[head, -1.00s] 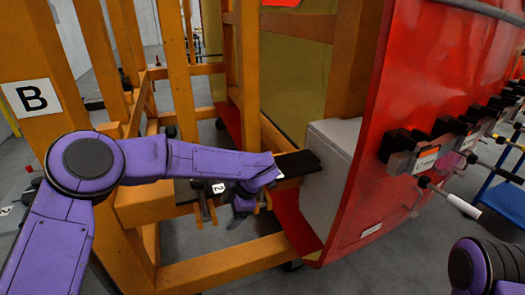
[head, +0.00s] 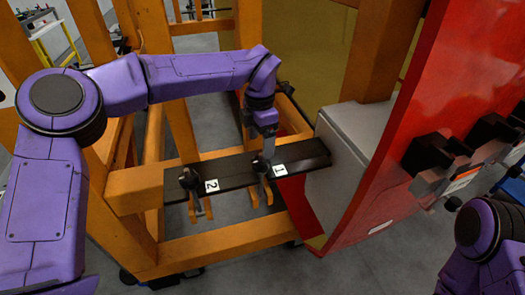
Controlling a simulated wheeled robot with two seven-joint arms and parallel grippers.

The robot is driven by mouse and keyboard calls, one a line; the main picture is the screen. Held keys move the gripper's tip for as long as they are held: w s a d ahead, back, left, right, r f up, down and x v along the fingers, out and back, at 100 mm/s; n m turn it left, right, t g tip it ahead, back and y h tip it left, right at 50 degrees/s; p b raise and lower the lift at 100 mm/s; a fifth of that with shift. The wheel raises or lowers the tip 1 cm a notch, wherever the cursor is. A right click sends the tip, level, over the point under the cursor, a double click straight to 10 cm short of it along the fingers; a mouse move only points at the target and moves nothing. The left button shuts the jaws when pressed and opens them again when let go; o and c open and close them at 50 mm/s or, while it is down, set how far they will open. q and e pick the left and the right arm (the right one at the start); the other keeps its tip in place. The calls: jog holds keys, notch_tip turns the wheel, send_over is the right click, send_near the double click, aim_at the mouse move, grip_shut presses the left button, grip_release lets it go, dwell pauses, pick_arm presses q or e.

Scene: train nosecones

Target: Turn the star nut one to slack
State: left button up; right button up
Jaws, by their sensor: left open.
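A black bar (head: 232,170) lies across the orange frame and carries the white labels 1 (head: 280,170) and 2 (head: 211,186). Star nut one is at the bar by label 1, mostly hidden by my left gripper. My left gripper (head: 264,158) points down over that spot, with its fingers open around or just above the nut; I cannot tell whether they touch it. Star nut two (head: 188,179) is a dark knob left of label 2, clear of the gripper. Orange clamp prongs hang under the bar below both nuts. My right gripper is out of view; only part of that arm shows at lower right.
The orange frame (head: 215,248) stands around the bar, with posts behind and at left. A grey box (head: 350,140) stands at the bar's right end, beside the red nosecone panel (head: 400,150). Black clamps (head: 430,153) stick out from the panel at right.

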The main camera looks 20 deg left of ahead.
aim_at(260, 153)
pick_arm(q)
jog(key=s+f, duration=0.1)
jog(key=f, duration=0.1)
jog(key=shift+s+d+f+p, duration=0.1)
jog(key=shift+s+f+p, duration=0.25)
jog(key=shift+f+p, duration=0.05)
jog(key=f, duration=0.1)
jog(key=w+f, duration=0.2)
jog(key=f, duration=0.1)
jog(key=shift+s+r, duration=0.3)
jog(key=shift+s, duration=0.1)
jog(key=shift+c, duration=0.9)
jog(key=shift+s, duration=0.1)
jog(key=c, duration=0.9)
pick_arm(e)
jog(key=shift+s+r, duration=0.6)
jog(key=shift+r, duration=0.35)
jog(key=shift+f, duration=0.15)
